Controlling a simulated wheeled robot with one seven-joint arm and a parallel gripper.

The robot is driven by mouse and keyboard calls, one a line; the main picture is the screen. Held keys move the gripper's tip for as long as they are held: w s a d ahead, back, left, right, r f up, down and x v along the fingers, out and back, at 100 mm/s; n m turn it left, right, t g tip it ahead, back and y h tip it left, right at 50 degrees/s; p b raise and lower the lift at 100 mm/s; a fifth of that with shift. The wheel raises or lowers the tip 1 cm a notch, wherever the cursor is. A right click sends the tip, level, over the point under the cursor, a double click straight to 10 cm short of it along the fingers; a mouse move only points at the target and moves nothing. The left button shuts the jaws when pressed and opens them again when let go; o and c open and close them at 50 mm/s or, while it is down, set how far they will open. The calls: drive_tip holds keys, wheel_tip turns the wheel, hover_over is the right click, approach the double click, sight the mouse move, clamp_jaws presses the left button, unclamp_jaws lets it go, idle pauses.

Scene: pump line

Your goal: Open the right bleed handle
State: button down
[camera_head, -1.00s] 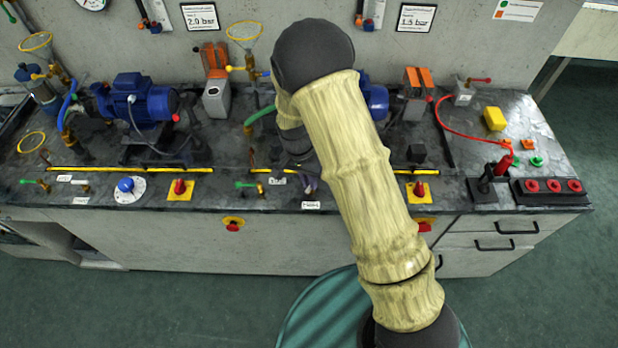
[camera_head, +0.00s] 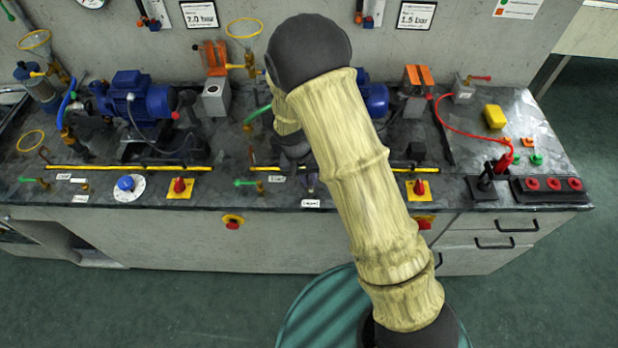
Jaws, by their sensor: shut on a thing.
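My arm reaches down from the middle of the picture, and its upper links cover much of the right pump station. A green handle (camera_head: 243,182) on a brass valve lies just to the left. The left station has a similar green handle (camera_head: 27,180).
A blue pump (camera_head: 135,100) stands at the left station; another blue pump (camera_head: 374,98) is half hidden behind my arm. Red knobs on yellow plates (camera_head: 179,187) (camera_head: 419,189) sit near the front edge. A red cable (camera_head: 448,126) and yellow box (camera_head: 494,117) are at the right.

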drive_tip(key=c, duration=1.5)
unclamp_jaws()
drive_tip(key=a+r, duration=0.1)
drive_tip(key=r, duration=0.4)
drive_tip(key=a+r, duration=0.1)
drive_tip(key=r, duration=0.5)
drive_tip(key=a+r, duration=0.1)
drive_tip(key=r, duration=0.5)
drive_tip(key=shift+a+r+b, duration=0.1)
drive_tip(key=shift+a+b, duration=0.1)
drive_tip(key=shift+b, duration=0.2)
drive_tip(key=s+d+t, duration=0.1)
drive_tip(key=s+d, duration=0.3)
drive_tip(key=d, duration=0.1)
drive_tip(key=s+d+r+y+p, duration=0.1)
drive_tip(key=s+d, duration=0.3)
drive_tip(key=d, duration=0.2)
drive_tip(key=s+d+r+t+y+p, duration=0.1)
drive_tip(key=s+d, duration=0.3)
drive_tip(key=d, duration=0.2)
drive_tip(key=shift+s+d+r+t, duration=0.25)
drive_tip(key=shift+t, duration=0.05)
